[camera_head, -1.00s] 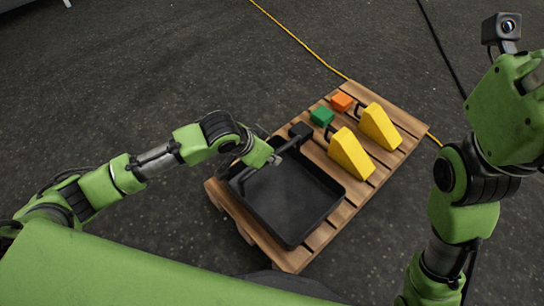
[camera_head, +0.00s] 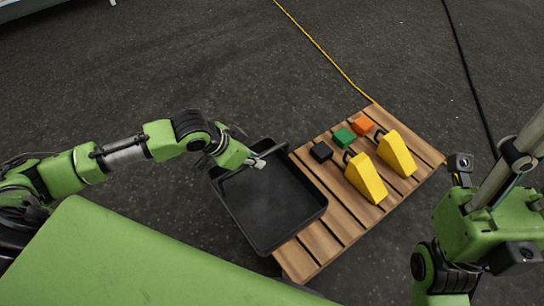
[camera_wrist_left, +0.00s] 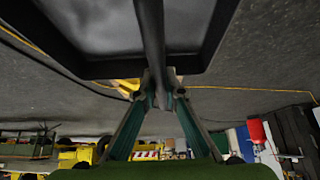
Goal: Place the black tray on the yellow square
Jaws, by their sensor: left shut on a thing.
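The black tray (camera_head: 268,205) is a shallow rectangular tray with raised walls. In the head view its left part is beyond the pallet's edge, over the floor, and its right part overlaps the pallet. My left gripper (camera_head: 257,163) is shut on it near its upper edge. In the left wrist view, the fingers (camera_wrist_left: 161,88) close around a dark bar (camera_wrist_left: 150,35) running across the tray (camera_wrist_left: 75,60). I see no yellow square on the floor. My right arm is at the right; its fingers are not visible.
A yellow cable (camera_head: 325,52) and a black cable (camera_head: 463,60) lie on the floor. Floor left of the pallet is clear.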

